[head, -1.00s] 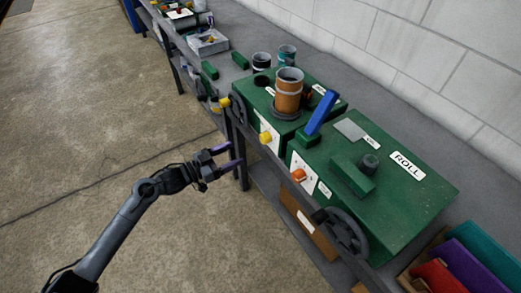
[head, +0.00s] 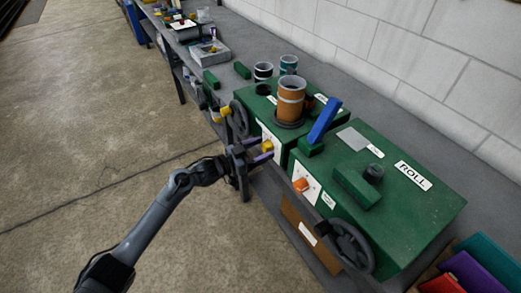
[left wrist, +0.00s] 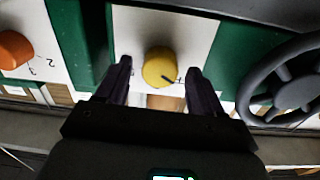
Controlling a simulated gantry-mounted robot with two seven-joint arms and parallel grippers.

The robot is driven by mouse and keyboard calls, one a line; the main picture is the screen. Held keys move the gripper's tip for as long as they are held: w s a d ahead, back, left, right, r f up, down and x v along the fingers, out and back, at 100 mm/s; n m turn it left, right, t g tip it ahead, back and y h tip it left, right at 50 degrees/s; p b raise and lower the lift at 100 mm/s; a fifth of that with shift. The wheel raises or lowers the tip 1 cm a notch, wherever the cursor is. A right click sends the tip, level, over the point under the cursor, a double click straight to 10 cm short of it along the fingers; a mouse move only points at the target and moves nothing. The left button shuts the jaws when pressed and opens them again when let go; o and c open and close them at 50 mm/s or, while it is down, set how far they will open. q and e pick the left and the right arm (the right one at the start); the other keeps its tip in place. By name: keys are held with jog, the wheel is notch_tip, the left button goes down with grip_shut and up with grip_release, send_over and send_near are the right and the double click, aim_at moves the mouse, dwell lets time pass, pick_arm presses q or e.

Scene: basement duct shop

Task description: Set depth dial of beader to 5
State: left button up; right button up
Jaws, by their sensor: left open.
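The yellow dial (head: 267,146) is on a white plate on the front of the left green machine (head: 262,112). I cannot read that machine's name. In the left wrist view the yellow dial (left wrist: 158,68) has a dark pointer line toward the lower right, and scale marks around it are too small to read surely. My left gripper (head: 261,151) is open, its two fingers (left wrist: 160,72) on either side of the dial, with gaps visible; I cannot tell how close in depth. My right gripper is not in view.
The green machine marked ROLL (head: 405,205) stands to the right with an orange dial (head: 301,185) and a handwheel (head: 350,245). Another handwheel (left wrist: 285,85) is close right of the fingers in the wrist view. A blue lever (head: 324,120) rises between the machines. Floor in front is clear.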

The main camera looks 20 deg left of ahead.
pick_arm(q)
jog(key=c, duration=1.1)
jog(key=shift+o, duration=0.2)
